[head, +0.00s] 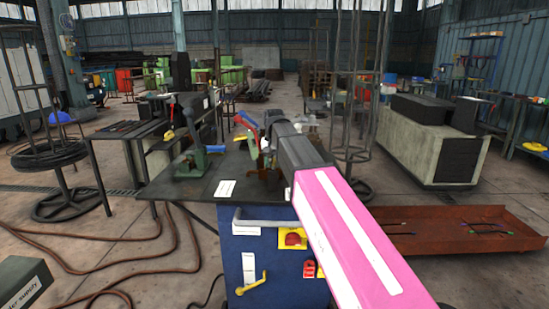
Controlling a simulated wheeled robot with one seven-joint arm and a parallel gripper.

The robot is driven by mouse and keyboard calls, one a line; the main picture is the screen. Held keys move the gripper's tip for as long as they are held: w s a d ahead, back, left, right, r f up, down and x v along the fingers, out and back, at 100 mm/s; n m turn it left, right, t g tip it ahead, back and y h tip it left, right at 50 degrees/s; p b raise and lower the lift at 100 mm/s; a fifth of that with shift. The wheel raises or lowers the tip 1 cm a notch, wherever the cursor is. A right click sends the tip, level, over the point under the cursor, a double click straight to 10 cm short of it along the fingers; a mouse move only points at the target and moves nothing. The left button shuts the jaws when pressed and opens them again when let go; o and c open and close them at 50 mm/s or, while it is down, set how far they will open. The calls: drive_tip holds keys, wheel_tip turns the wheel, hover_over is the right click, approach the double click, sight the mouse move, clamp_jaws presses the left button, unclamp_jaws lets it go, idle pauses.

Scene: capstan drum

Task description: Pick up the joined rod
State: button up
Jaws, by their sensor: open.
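My arm reaches in from the lower right, with a pink link and a dark grey end over the dark-topped workbench (170,188). My gripper (268,152) is small and dark at the far end of the arm, open, among cluttered parts on the bench. Its fingertips are hard to make out. I cannot pick out the joined rod with certainty; the arm covers part of the bench's right side. Red and blue upright pieces (247,128) stand just left of the arm's end. Nothing visible is held.
A green vise-like tool (197,158) and a white card (226,188) are on the bench. A blue cabinet (262,265) with a grey rail stands at its front. Hoses (110,238) cross the floor at left. A rusty tray (450,222) lies at right.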

clamp_jaws()
drive_tip(key=shift+r, duration=0.1)
